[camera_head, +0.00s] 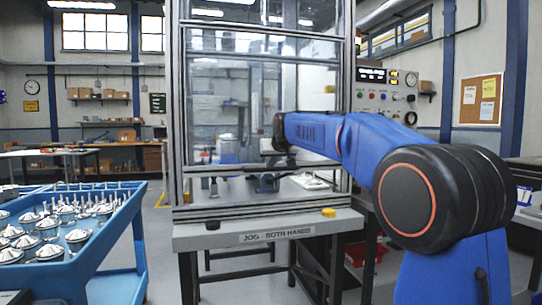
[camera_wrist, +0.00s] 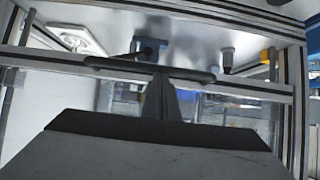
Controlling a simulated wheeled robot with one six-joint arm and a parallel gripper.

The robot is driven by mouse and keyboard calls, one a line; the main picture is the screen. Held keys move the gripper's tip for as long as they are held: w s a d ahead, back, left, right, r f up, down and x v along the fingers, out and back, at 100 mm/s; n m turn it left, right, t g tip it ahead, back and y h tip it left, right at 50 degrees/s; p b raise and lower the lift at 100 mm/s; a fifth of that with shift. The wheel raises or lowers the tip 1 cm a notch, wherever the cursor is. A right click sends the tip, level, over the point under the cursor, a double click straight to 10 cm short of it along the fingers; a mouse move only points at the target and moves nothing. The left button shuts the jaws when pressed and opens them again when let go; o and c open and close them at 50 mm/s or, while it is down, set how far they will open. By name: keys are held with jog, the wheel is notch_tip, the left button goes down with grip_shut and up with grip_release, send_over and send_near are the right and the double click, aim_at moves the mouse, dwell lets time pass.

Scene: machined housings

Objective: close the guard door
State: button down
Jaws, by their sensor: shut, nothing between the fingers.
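The guard door (camera_head: 222,105) is a clear panel in a grey metal frame on the front of the machine enclosure. Its bottom rail (camera_head: 210,170) stands above the sill, with an open gap below it. In the wrist view, which looks upside down, the rail (camera_wrist: 258,90) crosses the picture and a dark horizontal handle bar (camera_wrist: 110,66) lies along it. My gripper (camera_wrist: 160,82) is shut and empty, its fingers overlapping the middle of the bar. I cannot tell whether they touch.
A blue vise (camera_head: 266,183) and a pale tray (camera_head: 311,182) sit inside the enclosure. The front ledge (camera_head: 275,234) carries a dark button (camera_head: 212,225) and a yellow button (camera_head: 328,212). A blue cart (camera_head: 92,255) with metal parts stands at left. A control panel (camera_head: 385,95) is behind my arm.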

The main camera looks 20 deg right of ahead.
notch_tip(320, 180, down, 11)
jog(key=shift+f, duration=0.15)
jog(key=s+r, duration=0.9)
jog(key=r, duration=0.1)
jog(key=s+d+f+g, duration=0.1)
jog(key=s+f+g, duration=0.1)
jog(key=s+f, duration=0.8)
jog(key=s+d+f+g, duration=0.1)
jog(key=s+f, duration=1)
jog(key=s, duration=1.1)
jog(key=s+d+f+g, duration=0.1)
jog(key=s+f+g, duration=0.2)
jog(key=s+f, duration=0.8)
jog(key=s, duration=0.6)
jog(key=shift+f, duration=0.25)
